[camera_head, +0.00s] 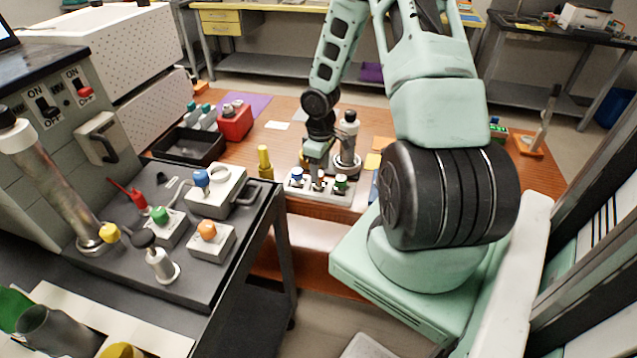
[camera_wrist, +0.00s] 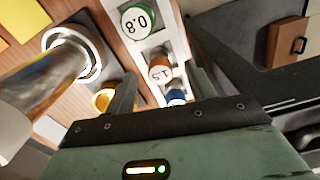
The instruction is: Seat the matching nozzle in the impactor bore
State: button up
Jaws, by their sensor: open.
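A white nozzle rack (camera_head: 325,190) holds a blue-capped nozzle (camera_head: 297,174) and a green-capped nozzle (camera_head: 340,182). In the wrist view, the rack (camera_wrist: 152,42) carries a green cap marked 0.8 (camera_wrist: 137,20), an orange cap apparently marked 1.5 (camera_wrist: 159,69) and a blue cap (camera_wrist: 176,96). My gripper (camera_head: 314,172) is low over the middle of the rack, fingers apart; it also shows in the wrist view (camera_wrist: 163,80), with the orange cap between its fingers. It hides that nozzle in the head view. I cannot tell which opening is the impactor bore.
A metal column (camera_head: 348,140) on a ringed base stands right beside my gripper. A yellow post (camera_head: 265,162) is left of the rack. The dark cart (camera_head: 190,273) at left holds knobbed white boxes and a tall tube (camera_head: 48,180). A black tray (camera_head: 188,146) and red box (camera_head: 235,122) lie behind.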

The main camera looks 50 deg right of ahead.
jog(key=f, duration=0.3)
jog(key=shift+w+f, duration=0.2)
jog(key=shift+f, duration=0.15)
jog(key=c, duration=1.1)
jog(key=shift+r, duration=0.15)
